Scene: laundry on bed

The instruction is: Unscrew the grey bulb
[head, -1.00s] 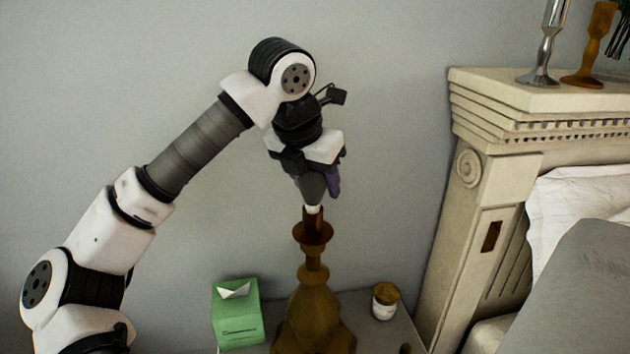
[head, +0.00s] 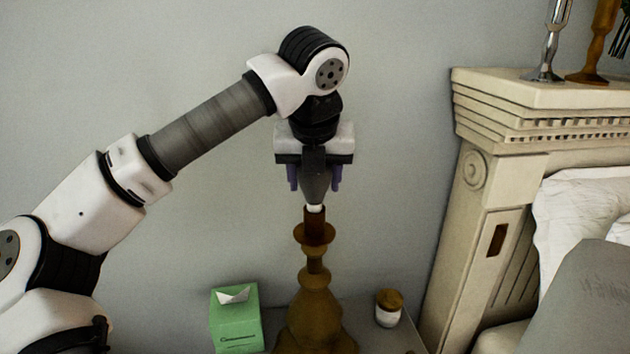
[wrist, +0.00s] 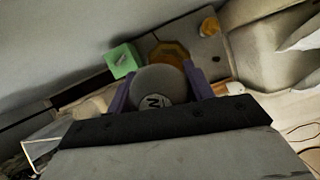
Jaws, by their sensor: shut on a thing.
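The grey bulb (head: 316,184) stands upright at the top of a brown lamp base (head: 313,300), its white lower end at the lamp's socket. I cannot tell whether it is still threaded in. My gripper (head: 315,180) points straight down over the lamp, with its purple fingers on either side of the bulb, shut on it. Part of the bulb is hidden by my gripper.
The lamp stands on a bedside table (head: 385,340) with a green tissue box (head: 236,320) to its left and a small lidded jar (head: 388,306) to its right. The carved bed headboard (head: 490,180) rises at the right, with candlesticks on top. The wall is behind.

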